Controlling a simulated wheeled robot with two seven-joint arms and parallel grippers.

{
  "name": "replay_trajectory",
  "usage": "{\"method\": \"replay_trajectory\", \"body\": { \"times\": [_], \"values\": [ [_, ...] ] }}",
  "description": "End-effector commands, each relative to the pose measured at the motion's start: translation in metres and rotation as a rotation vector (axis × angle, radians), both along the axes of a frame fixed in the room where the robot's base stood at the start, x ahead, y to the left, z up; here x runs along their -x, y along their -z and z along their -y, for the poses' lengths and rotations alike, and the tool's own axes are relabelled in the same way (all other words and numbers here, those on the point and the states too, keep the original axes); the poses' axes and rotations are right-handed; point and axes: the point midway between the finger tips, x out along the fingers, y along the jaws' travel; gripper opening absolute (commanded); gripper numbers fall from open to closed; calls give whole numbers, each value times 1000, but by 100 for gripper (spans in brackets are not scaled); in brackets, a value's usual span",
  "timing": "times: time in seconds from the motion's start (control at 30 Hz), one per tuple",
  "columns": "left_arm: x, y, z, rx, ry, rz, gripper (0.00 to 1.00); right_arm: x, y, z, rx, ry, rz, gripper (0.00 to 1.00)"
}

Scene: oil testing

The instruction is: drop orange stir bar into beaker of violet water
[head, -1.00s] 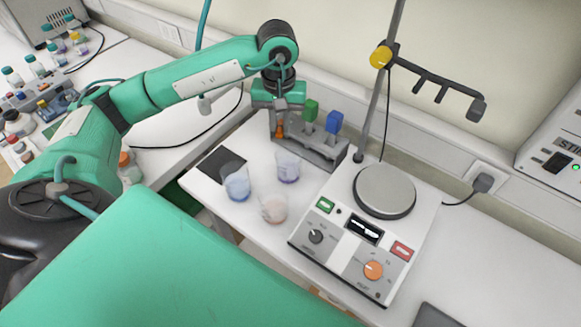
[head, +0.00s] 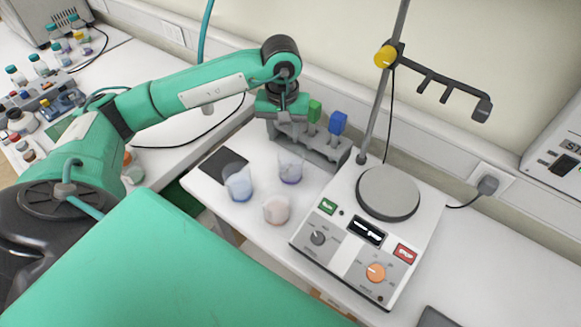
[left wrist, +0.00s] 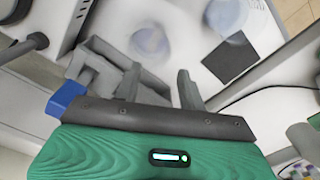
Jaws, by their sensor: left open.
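My left gripper (head: 284,118) is low over the left end of a grey rack (head: 322,151). In the left wrist view its two fingers (left wrist: 158,84) are apart. I cannot see the orange stir bar now; the gripper covers that end of the rack. The beaker of violet water (head: 290,168) stands on the table in front of the rack. It also shows, blurred, in the left wrist view (left wrist: 150,40). My right gripper is not in view.
A beaker of blue water (head: 238,186) and one with pinkish liquid (head: 276,210) stand near the violet one. Green (head: 314,110) and blue (head: 338,122) pieces sit in the rack. A hot plate stirrer (head: 352,240) with a stand (head: 376,110) is to the right.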

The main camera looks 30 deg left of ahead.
Motion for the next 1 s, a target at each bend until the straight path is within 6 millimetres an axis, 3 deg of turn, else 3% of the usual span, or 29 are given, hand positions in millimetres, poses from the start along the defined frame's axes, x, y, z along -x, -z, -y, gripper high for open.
{"method": "replay_trajectory", "body": {
  "times": [0.17, 0.6, 1.0],
  "values": [
    [-1, -13, 0, 1, 0, 4, 41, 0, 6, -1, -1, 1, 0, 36],
    [-1, -94, 0, 0, 0, 5, 41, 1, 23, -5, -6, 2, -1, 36],
    [0, -132, 0, 0, -1, 2, 41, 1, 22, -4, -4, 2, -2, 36]
  ]
}}
